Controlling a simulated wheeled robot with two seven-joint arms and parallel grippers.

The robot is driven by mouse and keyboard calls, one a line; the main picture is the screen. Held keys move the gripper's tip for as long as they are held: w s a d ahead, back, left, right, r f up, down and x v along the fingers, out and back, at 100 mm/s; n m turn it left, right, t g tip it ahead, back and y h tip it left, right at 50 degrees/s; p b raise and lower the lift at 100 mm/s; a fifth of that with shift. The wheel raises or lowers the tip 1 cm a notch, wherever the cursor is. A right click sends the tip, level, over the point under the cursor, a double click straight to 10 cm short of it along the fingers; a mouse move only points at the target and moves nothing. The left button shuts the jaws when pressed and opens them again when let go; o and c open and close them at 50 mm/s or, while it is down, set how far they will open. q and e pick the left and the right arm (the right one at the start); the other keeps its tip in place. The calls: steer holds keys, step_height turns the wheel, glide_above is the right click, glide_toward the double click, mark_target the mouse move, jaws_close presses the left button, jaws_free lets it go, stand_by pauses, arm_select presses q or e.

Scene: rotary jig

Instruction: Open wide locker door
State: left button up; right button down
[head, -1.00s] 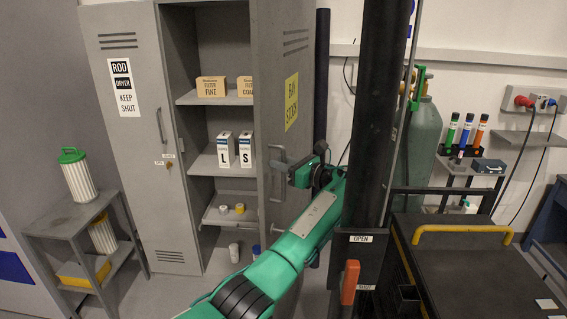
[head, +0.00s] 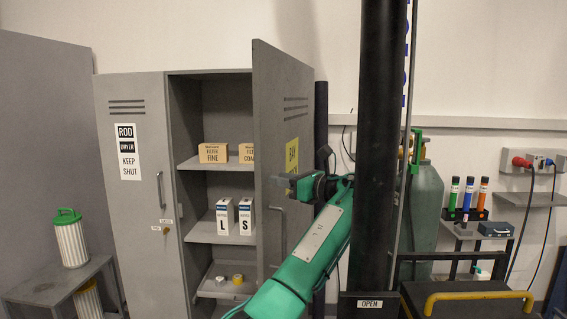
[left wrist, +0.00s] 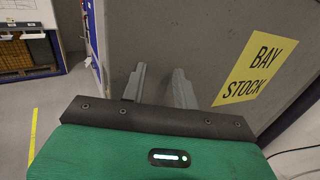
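The grey locker (head: 140,225) has its left door shut, with a "ROD DRYER KEEP SHUT" label. Its wide right door (head: 268,110) stands swung out, showing the shelves. This door carries a yellow "BAY STOCK" label, also in the left wrist view (left wrist: 257,68), and a bar handle (head: 279,238). My left gripper (head: 283,181) is in front of this door's face, above the handle and beside the label. In the left wrist view its two fingers (left wrist: 159,85) are apart with nothing between them, pointing at the door panel. My right gripper is not in view.
Shelves hold filter boxes (head: 213,153), L and S cartons (head: 225,217) and small rolls. A stand with a green-lidded canister (head: 70,240) is at left. A gas cylinder (head: 428,200) and a dark cart with a yellow handle (head: 478,296) are at right.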

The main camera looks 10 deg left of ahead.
mark_target(270, 150)
arm_select(q)
steer(key=shift+r+b, duration=0.85)
steer(key=shift+r, duration=2.75)
